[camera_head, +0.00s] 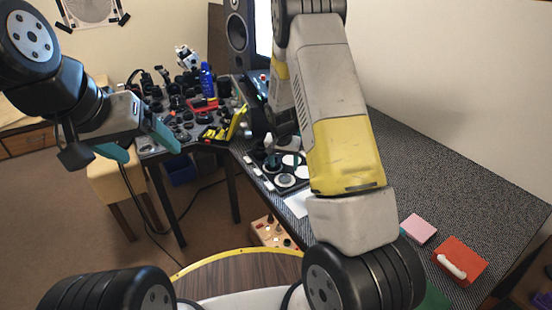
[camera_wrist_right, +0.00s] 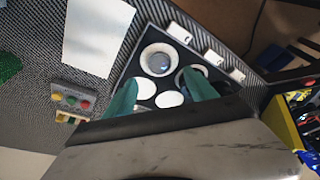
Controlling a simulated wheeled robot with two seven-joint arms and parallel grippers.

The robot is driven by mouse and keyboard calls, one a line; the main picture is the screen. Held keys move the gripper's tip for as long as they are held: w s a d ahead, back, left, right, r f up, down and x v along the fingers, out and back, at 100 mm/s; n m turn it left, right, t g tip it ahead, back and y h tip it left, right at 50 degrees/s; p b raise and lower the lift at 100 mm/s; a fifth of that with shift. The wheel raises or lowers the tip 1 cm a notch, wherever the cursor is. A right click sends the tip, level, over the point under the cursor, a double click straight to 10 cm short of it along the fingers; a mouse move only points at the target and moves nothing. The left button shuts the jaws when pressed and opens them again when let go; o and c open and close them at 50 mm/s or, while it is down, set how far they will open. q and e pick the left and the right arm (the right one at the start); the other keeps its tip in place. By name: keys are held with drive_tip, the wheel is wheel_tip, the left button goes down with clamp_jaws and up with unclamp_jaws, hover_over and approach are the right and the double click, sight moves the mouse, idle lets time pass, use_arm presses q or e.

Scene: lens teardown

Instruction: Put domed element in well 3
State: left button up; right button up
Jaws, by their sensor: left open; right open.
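The black well tray (camera_wrist_right: 150,22) lies on the dark speckled bench, with white round wells in it; it also shows in the head view (camera_head: 262,180), partly behind my right arm. One large white ring in it holds a bluish glassy round piece (camera_wrist_right: 158,62), which may be the domed element; I cannot tell for sure. No well numbers are readable. My right gripper (camera_wrist_right: 160,92) is open, its teal fingers over the tray with nothing seen between them except wells beyond. My left gripper (camera_head: 140,142) is open and empty, away from the tray at the left.
A white sheet (camera_wrist_right: 97,35) and a small block with coloured buttons (camera_wrist_right: 72,100) lie beside the tray. White tabs (camera_wrist_right: 214,57) line its edge. A pink block (camera_head: 418,229) and a red box (camera_head: 460,260) lie at right. A cluttered side table stands behind, with a blue bottle (camera_head: 207,82).

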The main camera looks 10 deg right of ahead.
drive_tip(key=s+a+r+n+t+y, duration=0.1)
drive_tip(key=s+r, duration=0.6)
drive_tip(key=r, duration=0.5)
drive_tip(key=s+a+r+n+t+y, duration=0.1)
drive_tip(key=s+r, duration=0.5)
drive_tip(key=r, duration=0.6)
drive_tip(key=s+a+r+n, duration=0.1)
drive_tip(key=s+r, duration=0.3)
drive_tip(key=s, duration=0.5)
drive_tip(key=s+r+n+t+y, duration=0.1)
drive_tip(key=s+r+n, duration=0.1)
drive_tip(key=s, duration=0.6)
drive_tip(key=shift+s+a+r+n, duration=0.3)
drive_tip(key=shift+s+a+r, duration=0.1)
drive_tip(key=shift+r, duration=0.5)
